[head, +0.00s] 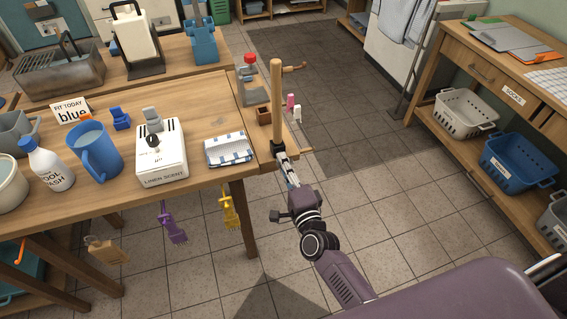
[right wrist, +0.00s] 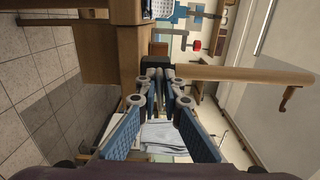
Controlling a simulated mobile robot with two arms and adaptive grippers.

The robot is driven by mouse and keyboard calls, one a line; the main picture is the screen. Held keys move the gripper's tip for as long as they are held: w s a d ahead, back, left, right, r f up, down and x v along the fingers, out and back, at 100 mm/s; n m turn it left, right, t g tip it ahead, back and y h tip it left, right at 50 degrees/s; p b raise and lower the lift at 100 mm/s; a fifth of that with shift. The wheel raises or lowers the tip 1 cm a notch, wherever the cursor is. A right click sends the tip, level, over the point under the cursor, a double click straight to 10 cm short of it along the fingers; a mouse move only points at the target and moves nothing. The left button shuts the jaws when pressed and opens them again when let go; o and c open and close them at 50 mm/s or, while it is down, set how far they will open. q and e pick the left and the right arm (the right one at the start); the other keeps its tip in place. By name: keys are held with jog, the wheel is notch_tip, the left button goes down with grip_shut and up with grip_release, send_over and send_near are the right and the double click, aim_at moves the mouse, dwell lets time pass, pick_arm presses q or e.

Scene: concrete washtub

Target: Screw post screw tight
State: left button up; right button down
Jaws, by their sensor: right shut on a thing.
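The wooden post (head: 276,95) stands upright at the right end of the workbench, with a dark collar at its foot. It also shows in the right wrist view (right wrist: 245,74), where it lies sideways across the picture. My right gripper (head: 283,160) is at the foot of the post on the near side, just below the collar. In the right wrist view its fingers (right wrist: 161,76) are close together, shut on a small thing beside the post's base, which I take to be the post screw. The fingers hide most of the screw. My left gripper is in neither view.
Tiled floor right of the bench is clear.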

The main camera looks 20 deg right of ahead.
jog(key=shift+f, duration=0.15)
jog(key=c, duration=2.1)
grip_release()
jog(key=s, duration=1.2)
jog(key=shift+d, duration=0.2)
